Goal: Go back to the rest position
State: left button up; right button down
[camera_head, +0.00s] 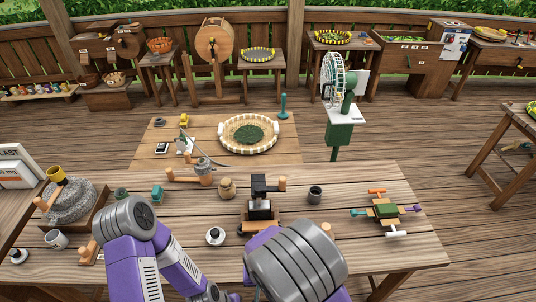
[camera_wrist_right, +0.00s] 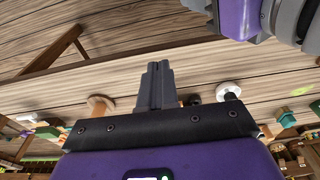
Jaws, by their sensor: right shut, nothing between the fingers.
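My right gripper (camera_wrist_right: 158,68) shows in the right wrist view with its two dark fingers pressed together and nothing between them. It appears apart from the wooden table (camera_wrist_right: 60,90) seen behind it. In the head view my two purple and grey arms are folded at the near edge of the table (camera_head: 400,256). Both grippers are out of the head view, and my left gripper shows in neither view.
The near table holds a stone mill (camera_head: 72,203), a black press (camera_head: 260,208), a dark cup (camera_head: 315,194) and a green device with coloured handles (camera_head: 386,209). Behind it, a woven tray (camera_head: 284,133) lies on a lower table. Wooden floor (camera_head: 440,150) is open at right.

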pick_arm(q)
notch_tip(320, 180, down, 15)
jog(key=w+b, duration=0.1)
jog(key=b, duration=1.2)
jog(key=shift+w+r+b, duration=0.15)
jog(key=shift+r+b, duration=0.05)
jog(key=shift+b, duration=0.2)
pick_arm(e)
jog(key=s+d+f+m+y, duration=0.1)
jog(key=d+f, duration=0.3)
jog(key=f, duration=0.5)
jog(key=s+d+f+m+y, duration=0.1)
jog(key=d+f, duration=0.2)
jog(key=f, duration=0.5)
jog(key=s+d+f+m+y, duration=0.1)
jog(key=d+f, duration=0.3)
jog(key=f, duration=0.5)
jog(key=shift+s+d+f+g+y, duration=0.35)
jog(key=shift+s+y, duration=0.15)
jog(key=shift+s, duration=0.1)
